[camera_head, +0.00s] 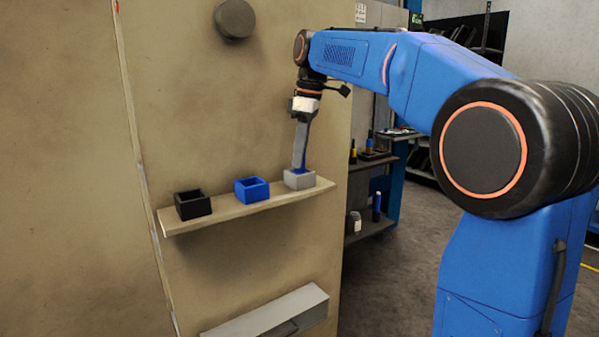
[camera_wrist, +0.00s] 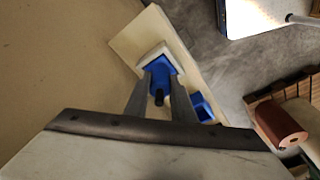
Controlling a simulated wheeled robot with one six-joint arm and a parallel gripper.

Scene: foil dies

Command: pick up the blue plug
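The blue plug (camera_wrist: 160,67) sits in a pale grey open-topped box (camera_head: 300,181) at the right end of a wall shelf. In the head view, my gripper (camera_head: 299,166) points down at this box, with its fingertips at the box's top and a little blue showing there. In the wrist view, the two grey fingers of my gripper (camera_wrist: 160,80) stand apart, one on each side of the blue plug. I cannot tell whether they press on it. The lower part of the plug is hidden in the box.
The narrow beige shelf (camera_head: 240,212) also bears a blue open box (camera_head: 252,190) in the middle and a black open box (camera_head: 193,205) at the left. A round dark knob (camera_head: 234,19) is on the wall above. A grey box-like ledge (camera_head: 275,316) sits below.

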